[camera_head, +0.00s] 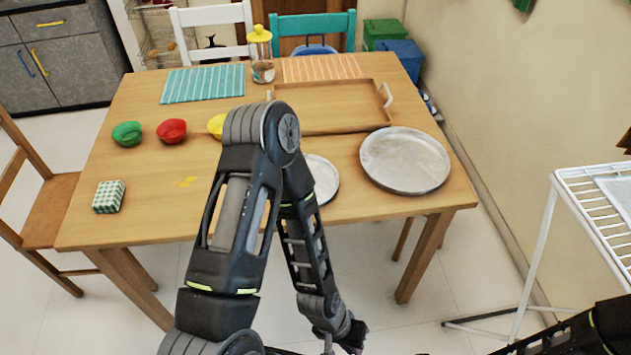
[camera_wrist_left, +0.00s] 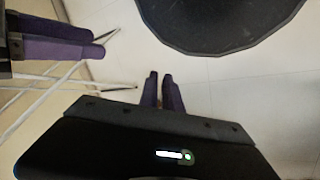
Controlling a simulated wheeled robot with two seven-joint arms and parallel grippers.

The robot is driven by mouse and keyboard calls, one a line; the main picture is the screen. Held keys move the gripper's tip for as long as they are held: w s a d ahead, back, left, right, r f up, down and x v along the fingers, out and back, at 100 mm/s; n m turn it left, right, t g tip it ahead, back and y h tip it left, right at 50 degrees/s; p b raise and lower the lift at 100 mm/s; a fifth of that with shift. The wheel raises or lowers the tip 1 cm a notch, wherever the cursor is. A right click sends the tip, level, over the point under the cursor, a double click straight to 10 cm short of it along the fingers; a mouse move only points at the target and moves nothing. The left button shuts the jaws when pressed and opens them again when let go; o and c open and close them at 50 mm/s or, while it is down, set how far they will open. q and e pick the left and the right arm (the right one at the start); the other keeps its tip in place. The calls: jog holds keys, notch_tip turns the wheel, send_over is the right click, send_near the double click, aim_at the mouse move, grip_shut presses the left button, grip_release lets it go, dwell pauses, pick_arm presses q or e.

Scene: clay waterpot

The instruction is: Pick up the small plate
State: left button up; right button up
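The small plate (camera_head: 325,179) is a pale, round metal plate near the front of the wooden table. My left arm hides most of it; only its right part shows. A larger round plate (camera_head: 405,160) lies to its right, fully visible. My left gripper (camera_head: 354,338) hangs low in front of the table, below and apart from the small plate. In the left wrist view its purple fingers (camera_wrist_left: 161,82) are close together with nothing seen between them. My right gripper (camera_wrist_left: 98,42) shows at that view's upper left, its purple fingers together and empty.
A white rack (camera_head: 600,215) stands at right.

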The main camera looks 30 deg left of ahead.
pick_arm(q)
jog(key=w+a+r+n+t+p, duration=0.2)
jog(key=w+a+r+n+p, duration=0.3)
jog(key=w+a+r+n, duration=0.55)
jog(key=w+a+r+n+y+p, duration=0.1)
jog(key=w+a+r+n+y, duration=0.1)
jog(key=a+r, duration=0.6)
jog(key=w+a+r+n+y+p, duration=0.1)
jog(key=w+a+r+n+y, duration=0.1)
jog(key=a+r, duration=0.6)
jog(key=shift+w+a+n+t+p, duration=0.35)
jog(key=shift+a+n, duration=0.2)
jog(key=shift+a, duration=0.45)
jog(key=shift+x, duration=0.95)
jog(key=shift+w+f, duration=0.15)
jog(key=shift+f, duration=0.15)
